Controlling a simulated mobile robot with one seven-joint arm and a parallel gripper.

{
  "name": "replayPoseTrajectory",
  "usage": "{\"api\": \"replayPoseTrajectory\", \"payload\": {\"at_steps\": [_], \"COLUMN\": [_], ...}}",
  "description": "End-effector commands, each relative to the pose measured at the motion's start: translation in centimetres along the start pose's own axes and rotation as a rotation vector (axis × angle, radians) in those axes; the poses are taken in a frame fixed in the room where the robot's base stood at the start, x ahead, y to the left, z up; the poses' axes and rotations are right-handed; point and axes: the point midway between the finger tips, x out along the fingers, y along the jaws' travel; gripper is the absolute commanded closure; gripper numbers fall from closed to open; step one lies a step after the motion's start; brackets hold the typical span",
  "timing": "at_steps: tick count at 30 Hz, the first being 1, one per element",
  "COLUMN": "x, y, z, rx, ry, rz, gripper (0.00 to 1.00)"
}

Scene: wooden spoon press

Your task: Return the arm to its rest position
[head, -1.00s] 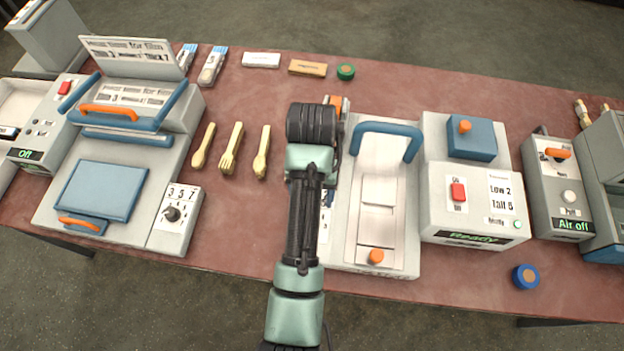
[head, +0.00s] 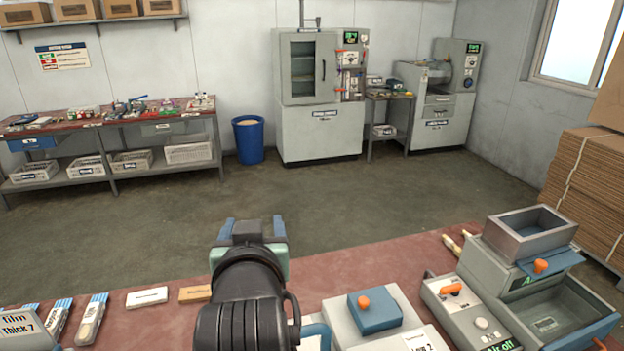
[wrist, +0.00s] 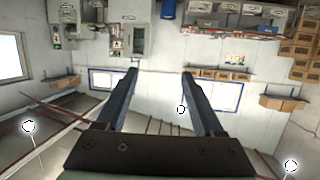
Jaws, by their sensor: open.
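My arm rises from the bottom centre of the head view, over the near bench, and its wrist and gripper end hide part of the bench top. In the wrist view my gripper (wrist: 160,72) shows two blue fingers standing apart with nothing between them. The wrist view is upside down and looks out at the room's walls and ceiling. No object touches the fingers.
Below my arm, the red bench top (head: 375,261) carries a blue block with an orange knob (head: 375,311), a grey hopper machine (head: 530,235) at right and packets (head: 92,318) at left. Cabinet machines (head: 318,95) and a back bench (head: 105,120) stand across open floor.

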Motion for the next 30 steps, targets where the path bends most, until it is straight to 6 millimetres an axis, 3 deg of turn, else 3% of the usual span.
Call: {"api": "replayPoseTrajectory", "payload": {"at_steps": [1, 6, 9, 12, 15, 18, 30], "x": [-1.6, -8.9, -14.3, -19.2, -22.7, -24.8, -25.4], "y": [0.9, 3.4, 4.3, 5.0, 5.2, 5.3, 5.3], "z": [-3.6, -14.1, -18.6, -21.6, -23.3, -24.1, -24.3], "rx": [0.001, -0.009, -0.023, -0.038, -0.051, -0.059, -0.061], "ry": [0.12, 0.512, 0.721, 0.89, 1.005, 1.069, 1.089], "rz": [0.016, 0.069, 0.099, 0.125, 0.142, 0.152, 0.154], "gripper": [0.31, 0.31, 0.31, 0.31, 0.31, 0.31, 0.31]}}
